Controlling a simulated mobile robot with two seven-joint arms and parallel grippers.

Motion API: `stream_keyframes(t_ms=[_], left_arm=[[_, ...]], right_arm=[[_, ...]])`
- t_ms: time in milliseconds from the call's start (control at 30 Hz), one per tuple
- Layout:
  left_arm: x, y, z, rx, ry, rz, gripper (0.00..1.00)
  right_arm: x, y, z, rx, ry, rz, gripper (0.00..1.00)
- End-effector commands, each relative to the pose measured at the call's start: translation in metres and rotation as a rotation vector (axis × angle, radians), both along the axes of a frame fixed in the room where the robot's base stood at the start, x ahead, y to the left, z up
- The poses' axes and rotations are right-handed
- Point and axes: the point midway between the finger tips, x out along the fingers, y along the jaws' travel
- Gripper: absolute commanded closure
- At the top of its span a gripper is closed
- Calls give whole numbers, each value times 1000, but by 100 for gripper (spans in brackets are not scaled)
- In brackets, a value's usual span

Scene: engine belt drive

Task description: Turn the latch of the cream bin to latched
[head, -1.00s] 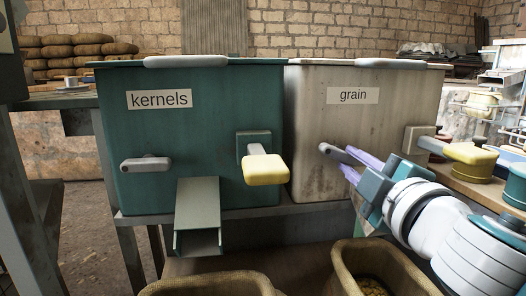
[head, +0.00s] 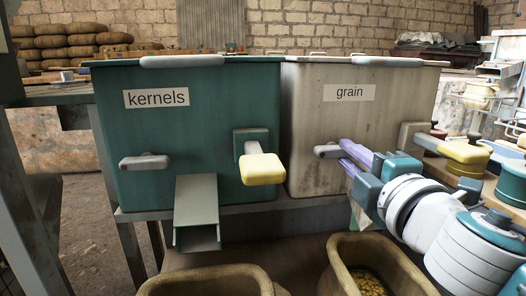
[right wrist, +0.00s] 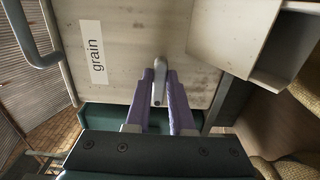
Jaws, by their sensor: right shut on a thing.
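The cream bin (head: 309,120), labelled "grain", stands on the right beside the teal bin. Its grey latch (head: 325,151) is on the front, low and left, and lies about level. My right gripper (head: 343,151) comes in from the right with its purple fingers shut on the latch's right end. In the right wrist view the latch (right wrist: 159,72) reaches in between the two fingers of the gripper (right wrist: 161,98). The fingers hide part of the latch. My left gripper is not in view.
The teal bin (head: 115,110), labelled "kernels", has its own level grey latch (head: 145,162), a yellow handle (head: 262,169) and a chute (head: 196,200). Another yellow handle (head: 462,151) sticks out from the cream bin, just above my right arm. Baskets (head: 205,280) stand below.

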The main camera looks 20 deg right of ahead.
Motion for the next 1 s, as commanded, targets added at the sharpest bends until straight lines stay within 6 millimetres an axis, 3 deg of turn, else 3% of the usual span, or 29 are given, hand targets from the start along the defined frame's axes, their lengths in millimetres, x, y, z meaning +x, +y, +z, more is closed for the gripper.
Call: stream_keyframes(t_ms=[167,200,467,767,1000], left_arm=[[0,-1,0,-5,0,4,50],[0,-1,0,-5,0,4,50],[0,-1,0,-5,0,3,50],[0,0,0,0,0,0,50],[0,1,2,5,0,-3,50]], right_arm=[[0,0,0,1,0,0,100],[0,0,0,1,0,0,78],[0,0,0,2,0,0,49],[-3,1,0,2,1,0,49],[-38,9,-2,6,4,-1,49]])
